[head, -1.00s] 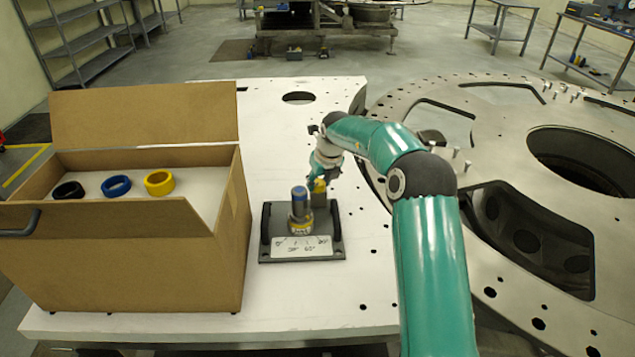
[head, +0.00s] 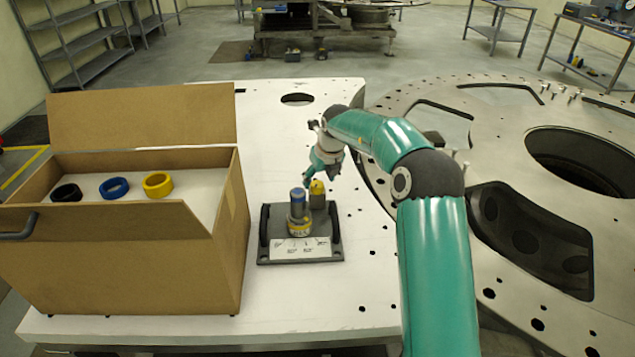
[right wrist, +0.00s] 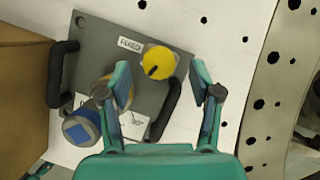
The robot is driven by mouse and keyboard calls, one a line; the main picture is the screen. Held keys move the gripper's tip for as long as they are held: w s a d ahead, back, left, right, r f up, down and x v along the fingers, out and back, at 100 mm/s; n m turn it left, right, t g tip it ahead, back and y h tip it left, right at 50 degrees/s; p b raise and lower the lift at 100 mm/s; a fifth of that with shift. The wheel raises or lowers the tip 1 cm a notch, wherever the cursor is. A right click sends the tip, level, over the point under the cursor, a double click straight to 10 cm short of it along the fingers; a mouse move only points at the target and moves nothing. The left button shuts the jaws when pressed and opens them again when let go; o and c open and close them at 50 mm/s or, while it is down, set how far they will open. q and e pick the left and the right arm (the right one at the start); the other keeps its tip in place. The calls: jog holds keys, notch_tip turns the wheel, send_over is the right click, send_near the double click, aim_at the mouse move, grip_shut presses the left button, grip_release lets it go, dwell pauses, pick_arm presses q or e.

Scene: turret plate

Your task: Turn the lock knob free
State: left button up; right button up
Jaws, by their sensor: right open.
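A grey plate (head: 326,244) with two black side handles lies on the white table. On it stand a yellow knob (head: 317,188) and a blue-topped cylinder (head: 298,205) with a yellow lower part. In the right wrist view the yellow knob (right wrist: 159,62) has a dark mark on its top and sits beside a "FIXED" label (right wrist: 130,44). My right gripper (right wrist: 160,70) is open; its fingers appear on either side of the knob in that view, with no clear contact. In the head view my right gripper (head: 308,181) is by the knob.
An open cardboard box (head: 140,255) with black, blue and yellow rings stands left of the plate. A large metal ring plate (head: 480,115) with holes lies right of the table. The white table (head: 265,125) is clear behind the grey plate.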

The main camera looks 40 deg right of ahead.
jog(key=v, duration=0.9)
jog(key=shift+r, duration=0.3)
